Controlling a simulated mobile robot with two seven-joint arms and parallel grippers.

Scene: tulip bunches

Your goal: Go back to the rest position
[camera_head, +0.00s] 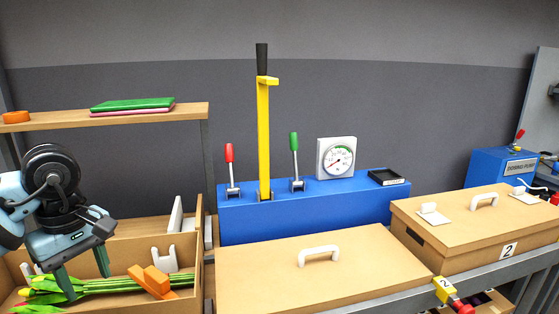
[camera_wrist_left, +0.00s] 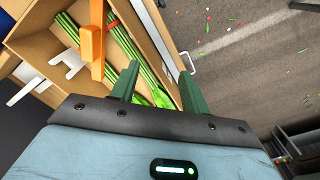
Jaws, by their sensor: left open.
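My left gripper (camera_head: 84,274) is at the left of the head view, fingers pointing down over an open wooden crate (camera_head: 199,272). Its green fingers are apart with nothing held between them; they also show in the left wrist view (camera_wrist_left: 157,86). Below and beside them a bunch of green tulip stems (camera_head: 112,284) lies in the crate, with yellow and red heads at the left partly covered by the gripper. My right gripper is not in either view.
A blue console (camera_head: 300,217) with a yellow lever (camera_head: 263,140) and a gauge (camera_head: 337,158) stands behind. Lidded boxes (camera_head: 320,270) (camera_head: 470,222) fill the middle and right. A shelf (camera_head: 100,117) hangs behind my left arm. Debris dots the floor (camera_wrist_left: 240,45).

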